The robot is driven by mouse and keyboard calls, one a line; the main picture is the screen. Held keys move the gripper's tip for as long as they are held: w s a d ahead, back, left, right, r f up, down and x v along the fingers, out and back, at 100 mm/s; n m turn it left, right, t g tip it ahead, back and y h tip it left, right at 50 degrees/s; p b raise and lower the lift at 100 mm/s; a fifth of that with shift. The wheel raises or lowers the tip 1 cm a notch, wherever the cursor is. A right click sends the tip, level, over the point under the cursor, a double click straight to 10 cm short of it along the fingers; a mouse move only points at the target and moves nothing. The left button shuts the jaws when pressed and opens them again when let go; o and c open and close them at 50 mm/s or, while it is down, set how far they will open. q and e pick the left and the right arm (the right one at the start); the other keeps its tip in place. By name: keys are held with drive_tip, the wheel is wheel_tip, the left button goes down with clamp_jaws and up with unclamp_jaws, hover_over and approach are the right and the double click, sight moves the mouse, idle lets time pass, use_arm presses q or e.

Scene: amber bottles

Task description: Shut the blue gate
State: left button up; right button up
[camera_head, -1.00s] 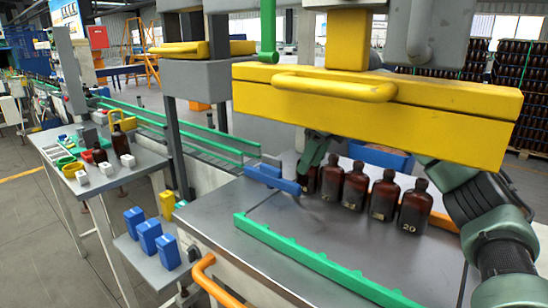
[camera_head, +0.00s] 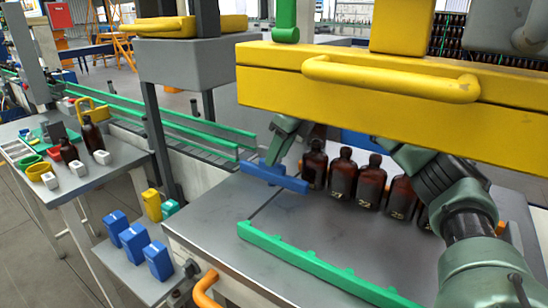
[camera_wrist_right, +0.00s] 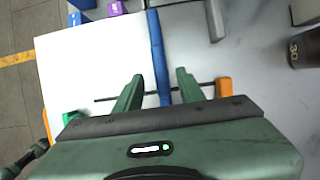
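The blue gate (camera_head: 277,179) is a low blue bar across the steel table, just left of the bottles. It also shows in the right wrist view as a long blue bar (camera_wrist_right: 156,45) that runs between my right fingers. My right gripper (camera_wrist_right: 160,76) is open, with one finger on each side of the bar and a visible gap to both. In the head view my right gripper (camera_head: 283,140) is at the gate, partly hidden by the yellow beam. Whether the fingers are level with the bar is hard to tell. My left gripper is not in view.
Several amber bottles (camera_head: 342,178) stand in a row right of the gate. A green toothed rail (camera_head: 315,262) lies in front. A large yellow beam with a handle (camera_head: 390,78) hangs above the table. Blue boxes (camera_head: 134,243) stand on a lower shelf at left.

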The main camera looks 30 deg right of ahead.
sight(272, 172)
drive_tip(key=shift+x, duration=1.2)
drive_tip(key=shift+w+f, duration=0.1)
drive_tip(key=shift+w, duration=0.15)
drive_tip(key=shift+s, duration=0.1)
clamp_jaws()
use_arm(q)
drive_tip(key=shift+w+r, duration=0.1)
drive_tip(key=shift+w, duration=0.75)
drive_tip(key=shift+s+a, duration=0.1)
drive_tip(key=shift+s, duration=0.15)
